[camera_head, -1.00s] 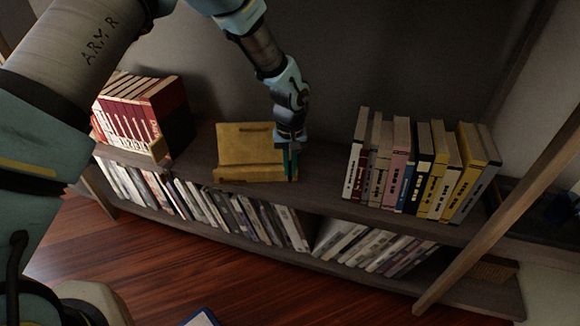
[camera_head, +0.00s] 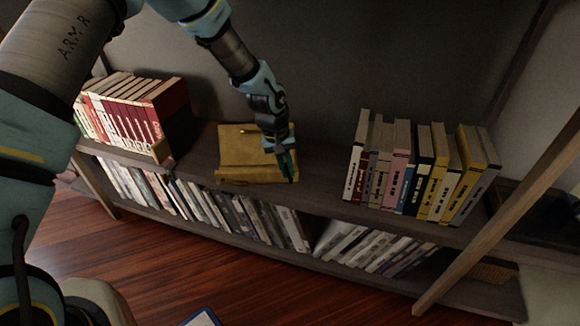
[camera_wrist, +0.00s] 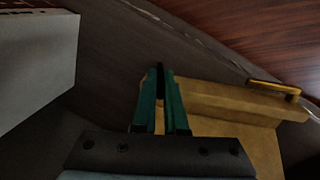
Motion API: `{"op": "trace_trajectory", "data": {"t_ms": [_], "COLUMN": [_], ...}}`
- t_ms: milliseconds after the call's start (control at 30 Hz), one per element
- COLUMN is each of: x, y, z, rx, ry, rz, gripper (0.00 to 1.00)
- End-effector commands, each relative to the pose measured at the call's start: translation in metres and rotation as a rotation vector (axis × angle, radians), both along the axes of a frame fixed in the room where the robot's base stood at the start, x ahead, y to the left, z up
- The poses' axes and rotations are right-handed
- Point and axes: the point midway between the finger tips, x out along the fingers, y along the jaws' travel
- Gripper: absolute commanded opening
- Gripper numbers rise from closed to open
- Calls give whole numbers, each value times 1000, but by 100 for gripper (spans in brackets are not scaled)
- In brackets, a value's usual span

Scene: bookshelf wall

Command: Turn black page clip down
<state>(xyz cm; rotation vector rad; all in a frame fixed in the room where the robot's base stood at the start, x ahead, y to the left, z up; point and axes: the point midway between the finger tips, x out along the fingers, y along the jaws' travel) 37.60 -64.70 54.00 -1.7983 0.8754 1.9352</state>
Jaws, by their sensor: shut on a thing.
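A yellow-brown wooden book stand (camera_head: 240,160) sits on the top shelf, left of the upright books. It also shows at the right in the wrist view (camera_wrist: 225,100). My gripper (camera_head: 291,172) reaches down over its right end, with its green fingers tilted. A gold-coloured clip (camera_wrist: 273,87) stands at the far end of the stand's front ledge.
A row of upright books (camera_head: 415,170) stands on the shelf to the right, apart from my gripper. Red-and-white books (camera_head: 125,112) stand to the left. More books (camera_head: 235,215) fill the lower shelf. The dark wall is close behind.

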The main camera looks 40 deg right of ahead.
Motion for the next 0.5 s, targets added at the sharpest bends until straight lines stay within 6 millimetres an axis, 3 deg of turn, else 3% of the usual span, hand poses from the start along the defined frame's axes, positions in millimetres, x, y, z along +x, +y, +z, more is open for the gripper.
{"op": "trace_trajectory", "data": {"t_ms": [500], "x": [16], "y": [18], "z": [-14], "rx": [-347], "ry": [300], "rz": [12], "gripper": [0]}}
